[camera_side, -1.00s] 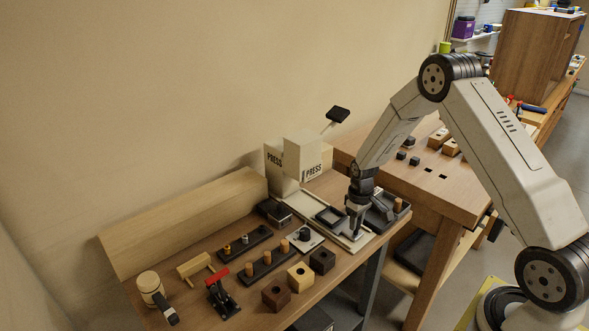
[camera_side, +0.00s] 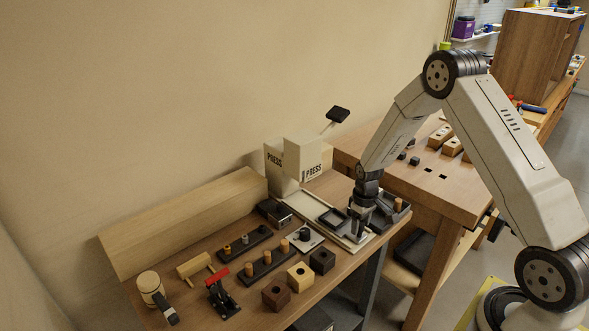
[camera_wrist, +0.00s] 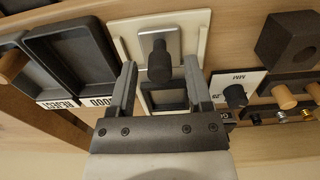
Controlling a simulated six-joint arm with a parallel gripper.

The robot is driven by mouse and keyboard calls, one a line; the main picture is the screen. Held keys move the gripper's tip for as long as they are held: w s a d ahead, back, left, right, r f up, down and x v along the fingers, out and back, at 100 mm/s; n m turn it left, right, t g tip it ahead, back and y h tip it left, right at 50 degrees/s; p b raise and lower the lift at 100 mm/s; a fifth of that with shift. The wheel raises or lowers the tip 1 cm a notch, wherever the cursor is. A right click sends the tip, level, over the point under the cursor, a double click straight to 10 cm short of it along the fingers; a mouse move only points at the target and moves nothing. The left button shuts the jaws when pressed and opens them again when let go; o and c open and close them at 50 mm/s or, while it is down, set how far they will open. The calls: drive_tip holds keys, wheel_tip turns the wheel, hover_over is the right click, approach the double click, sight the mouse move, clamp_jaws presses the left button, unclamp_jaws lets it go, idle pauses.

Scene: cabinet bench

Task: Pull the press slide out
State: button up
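The cream press (camera_side: 303,157) stands at the back of the bench, with its pale base and rails (camera_side: 318,212) running toward the front edge. The slide's dark square tray (camera_side: 332,217) sits on the rails, in front of the press; part of it also shows in the wrist view (camera_wrist: 166,98). A dark knob (camera_wrist: 160,65) on a grey metal plate (camera_wrist: 172,38) stands at the front end of the slide. My gripper (camera_side: 358,233) is over this front end. In the wrist view its fingers (camera_wrist: 162,76) are apart, one each side of the knob, with gaps visible.
Two dark bins (camera_wrist: 72,55), labelled GOOD and REJECT, lie close beside the slide. A white gauge plate with a black knob (camera_wrist: 235,95) is on the other side. Blocks (camera_side: 300,276) and peg racks (camera_side: 267,268) fill the bench to the left.

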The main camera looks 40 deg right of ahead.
drive_tip(key=shift+r, duration=0.1)
drive_tip(key=shift+r, duration=3.4)
drive_tip(key=shift+a+r, duration=0.1)
drive_tip(key=shift+s+a+r, duration=0.1)
drive_tip(key=shift+a+r, duration=0.1)
drive_tip(key=shift+a, duration=0.05)
drive_tip(key=s+a+r+t, duration=0.1)
drive_tip(key=s+a+r, duration=0.3)
drive_tip(key=s+a, duration=0.2)
drive_tip(key=s+a+r+t, duration=0.1)
drive_tip(key=s+a+r, duration=0.3)
drive_tip(key=s+a, duration=0.3)
drive_tip(key=shift+s+a+r+t, duration=0.15)
drive_tip(key=shift+a+r+t, duration=0.15)
drive_tip(key=shift+a, duration=0.85)
